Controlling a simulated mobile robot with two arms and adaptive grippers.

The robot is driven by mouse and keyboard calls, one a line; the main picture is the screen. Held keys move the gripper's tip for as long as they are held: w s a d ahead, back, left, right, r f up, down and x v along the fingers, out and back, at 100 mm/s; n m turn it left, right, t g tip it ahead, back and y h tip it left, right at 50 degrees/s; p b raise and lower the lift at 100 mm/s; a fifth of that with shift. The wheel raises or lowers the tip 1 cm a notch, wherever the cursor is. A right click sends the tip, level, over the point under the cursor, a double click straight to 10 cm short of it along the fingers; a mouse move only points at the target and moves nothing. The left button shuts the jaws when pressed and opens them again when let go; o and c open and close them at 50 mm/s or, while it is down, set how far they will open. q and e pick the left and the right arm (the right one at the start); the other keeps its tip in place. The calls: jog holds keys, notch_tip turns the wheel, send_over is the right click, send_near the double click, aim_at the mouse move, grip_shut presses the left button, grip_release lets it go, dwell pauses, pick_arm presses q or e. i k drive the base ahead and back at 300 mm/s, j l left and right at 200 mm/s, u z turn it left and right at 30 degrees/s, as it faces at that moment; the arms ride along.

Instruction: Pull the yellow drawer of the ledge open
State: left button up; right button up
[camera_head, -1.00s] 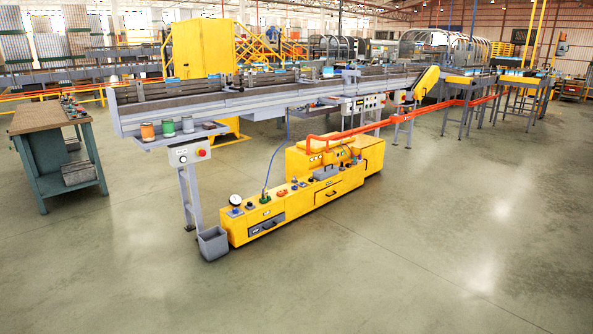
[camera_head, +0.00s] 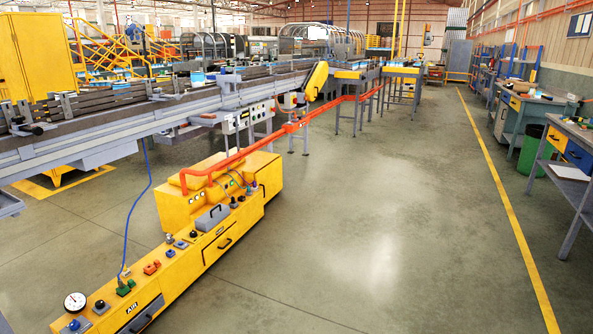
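The yellow ledge (camera_head: 183,268) is a low, long machine body on the floor along the conveyor, running from the lower left toward the picture's centre. Its yellow drawer (camera_head: 219,243) has a dark bar handle (camera_head: 225,243) on the right-hand side face and looks closed. A second, greyish drawer front (camera_head: 141,318) with a dark handle sits nearer on the same face, marked AIR. Neither of my grippers is in view.
An orange rail (camera_head: 250,150) runs above the ledge and along the conveyor (camera_head: 130,122). A blue hose (camera_head: 147,190) hangs to the ledge top. Open floor (camera_head: 370,230) lies right of the ledge. A workbench (camera_head: 577,140) with yellow and blue drawers stands at the right edge.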

aim_at(220, 243)
jog(key=i+l, duration=0.15)
jog(key=i, duration=1.15)
jog(key=l+z, duration=0.05)
